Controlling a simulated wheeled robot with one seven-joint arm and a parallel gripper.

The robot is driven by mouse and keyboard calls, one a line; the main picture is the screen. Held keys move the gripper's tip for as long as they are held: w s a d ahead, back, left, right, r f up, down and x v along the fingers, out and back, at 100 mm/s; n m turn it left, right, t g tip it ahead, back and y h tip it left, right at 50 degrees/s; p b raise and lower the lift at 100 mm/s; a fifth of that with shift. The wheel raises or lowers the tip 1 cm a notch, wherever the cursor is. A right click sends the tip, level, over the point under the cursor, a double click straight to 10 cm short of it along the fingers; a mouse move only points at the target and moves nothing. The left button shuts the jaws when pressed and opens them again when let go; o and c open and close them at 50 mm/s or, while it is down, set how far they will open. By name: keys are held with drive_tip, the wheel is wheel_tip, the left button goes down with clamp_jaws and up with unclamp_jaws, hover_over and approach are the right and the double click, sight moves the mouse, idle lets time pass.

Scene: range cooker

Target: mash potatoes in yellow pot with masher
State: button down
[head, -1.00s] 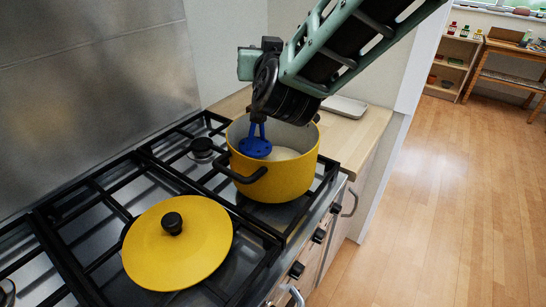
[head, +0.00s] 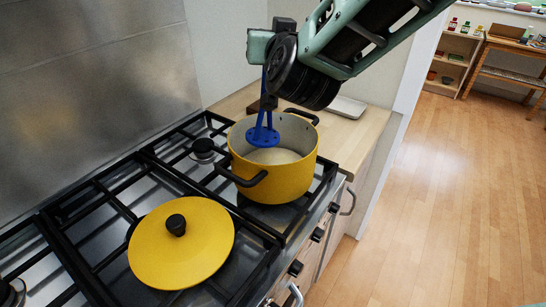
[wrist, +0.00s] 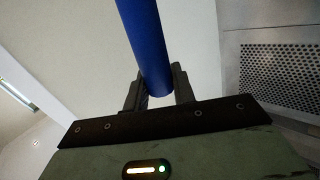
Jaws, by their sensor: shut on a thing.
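My gripper (head: 268,103) is above the pot and shut on the blue masher (head: 263,137). The masher hangs nearly upright, its perforated round head inside the pot's opening, near the rim and above the potato. In the wrist view the masher's blue handle (wrist: 146,45) runs between the two dark fingers (wrist: 158,88). My wrist hides part of the handle in the head view.
A yellow lid (head: 181,243) with a black knob lies on the front left grates. A wooden counter (head: 372,130) with a pale tray (head: 346,107) is behind the pot. A metal wall panel (head: 92,85) rises at the left. Open wooden floor is at the right.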

wheel_tip(320, 180, up, 7)
drive_tip(key=s+d+p, duration=0.2)
drive_tip(key=p, duration=0.1)
drive_tip(key=shift+d+f, duration=0.2)
drive_tip(key=shift+d, duration=0.05)
drive_tip(key=shift+w, duration=0.1)
idle(0.6)
